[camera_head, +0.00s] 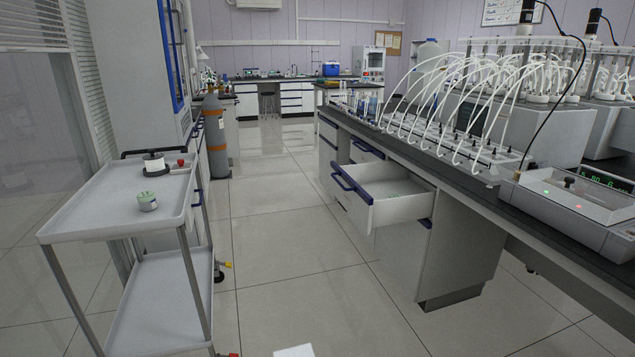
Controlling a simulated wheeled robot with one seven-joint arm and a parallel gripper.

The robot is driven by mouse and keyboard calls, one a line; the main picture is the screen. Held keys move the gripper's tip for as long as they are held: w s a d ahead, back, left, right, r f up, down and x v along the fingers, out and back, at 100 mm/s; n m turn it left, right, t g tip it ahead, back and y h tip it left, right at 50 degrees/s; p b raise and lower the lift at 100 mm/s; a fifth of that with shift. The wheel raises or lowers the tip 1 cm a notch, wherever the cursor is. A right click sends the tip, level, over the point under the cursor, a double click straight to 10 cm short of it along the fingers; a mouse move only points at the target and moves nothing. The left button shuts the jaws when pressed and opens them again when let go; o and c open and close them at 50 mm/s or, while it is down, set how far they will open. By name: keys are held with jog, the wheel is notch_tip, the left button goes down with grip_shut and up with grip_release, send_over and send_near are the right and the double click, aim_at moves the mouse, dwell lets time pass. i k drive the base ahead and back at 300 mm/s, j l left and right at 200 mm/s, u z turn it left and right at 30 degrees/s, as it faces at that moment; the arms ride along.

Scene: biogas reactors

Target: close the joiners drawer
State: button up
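An open drawer (397,212) sticks out into the aisle from the grey-white cabinet under the long bench on the right. Its front is white with a dark blue handle (351,184). Small greenish things, too small to identify, lie inside it. I cannot read a label to tell if this is the joiners drawer. Another drawer front with a blue handle (366,147) is behind it in the same bench. My gripper is not in view. A small white shape at the bottom edge may be part of my arm.
A white trolley (85,222) with a spool and a small jar stands at the left. A grey and orange gas cylinder (216,140) stands behind it. The bench top (470,200) holds tubing apparatus. The tiled aisle (285,235) between trolley and bench is clear.

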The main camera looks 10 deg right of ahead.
aim_at(388, 188)
jog(key=i+j, duration=0.1)
jog(key=i, duration=0.55)
jog(key=i+j+z, duration=0.1)
jog(key=i, duration=0.55)
jog(key=i+u, duration=0.4)
jog(key=i, duration=0.55)
